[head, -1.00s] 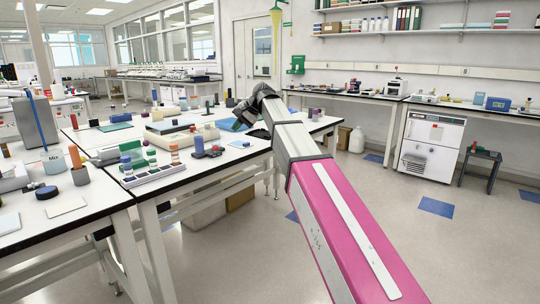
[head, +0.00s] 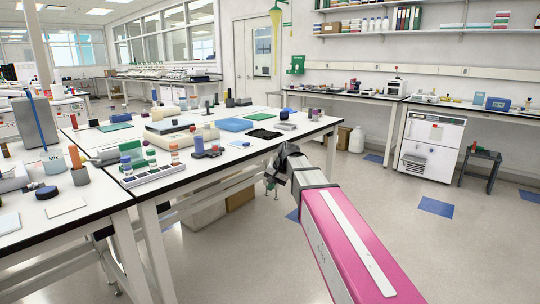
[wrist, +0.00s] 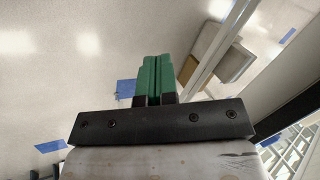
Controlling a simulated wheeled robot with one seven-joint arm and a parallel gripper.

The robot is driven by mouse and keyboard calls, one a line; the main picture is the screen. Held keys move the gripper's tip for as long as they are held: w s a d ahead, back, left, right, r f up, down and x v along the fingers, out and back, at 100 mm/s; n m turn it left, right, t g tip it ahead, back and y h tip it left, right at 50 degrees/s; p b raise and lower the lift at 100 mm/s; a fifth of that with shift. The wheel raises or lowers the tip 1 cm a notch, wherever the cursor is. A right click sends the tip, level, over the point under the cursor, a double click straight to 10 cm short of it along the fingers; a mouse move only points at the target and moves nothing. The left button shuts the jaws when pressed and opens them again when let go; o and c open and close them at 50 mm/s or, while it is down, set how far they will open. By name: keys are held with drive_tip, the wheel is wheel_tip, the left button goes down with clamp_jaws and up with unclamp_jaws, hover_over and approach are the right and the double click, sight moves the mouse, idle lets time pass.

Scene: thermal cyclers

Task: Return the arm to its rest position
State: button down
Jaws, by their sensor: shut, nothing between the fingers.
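My arm reaches forward from the lower right of the head view, pink near me and grey farther out. Its far end hangs beside the right edge of the lab bench (head: 225,178), below the level of the top. My gripper (wrist: 156,78) shows in the wrist view with its green fingers together and nothing between them. It points over the bare floor, apart from the bench. In the head view the gripper is small and partly hidden by the wrist.
The bench holds a blue tray (head: 234,125), a black rack (head: 264,134), a tube rack (head: 153,174) and several bottles. A cardboard box (head: 240,198) is under the bench.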

drive_tip(key=s+d+f+n+g+h, duration=0.1)
drive_tip(key=s+d+f+h, duration=0.1)
drive_tip(key=s+d+f, duration=0.7)
drive_tip(key=s+d+f+n+h, duration=0.1)
drive_tip(key=s+d+f+h, duration=0.1)
drive_tip(key=s+d+f, duration=0.7)
wheel_tip(320, 180, down, 6)
drive_tip(key=s, duration=0.3)
drive_tip(key=shift+d+r+g+h, duration=0.25)
drive_tip(key=shift+g+h, duration=0.05)
drive_tip(key=shift+g, duration=0.1)
